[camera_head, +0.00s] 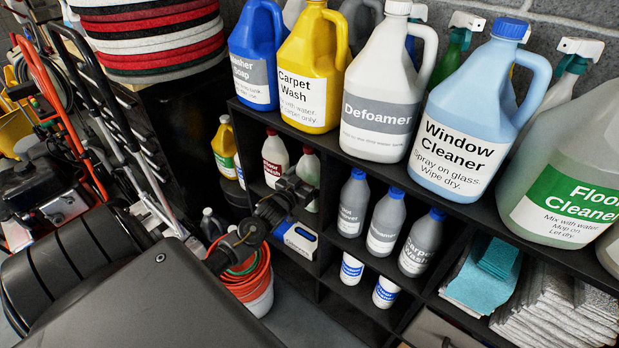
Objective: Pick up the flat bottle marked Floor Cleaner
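A large translucent jug (569,202) with a green and white label reading "Floor Cleaner" stands upright on the top shelf at the right, cut off by the picture edge. A blue and white item (299,239) sits low in the left shelf bay; its lettering is too small to read. A dark jointed part (284,193) in front of that bay looks like the end of my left arm. Its fingers cannot be made out, so its opening is unclear, and I see nothing held in it. My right gripper is not in view.
Jugs marked Window Cleaner (478,115), Defoamer (383,95) and Carpet Wash (308,70) crowd the black shelf top. Small grey bottles (385,222) fill the middle bay. Folded cloths (555,312) lie at right. A bucket with an orange hose (249,280) stands on the floor.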

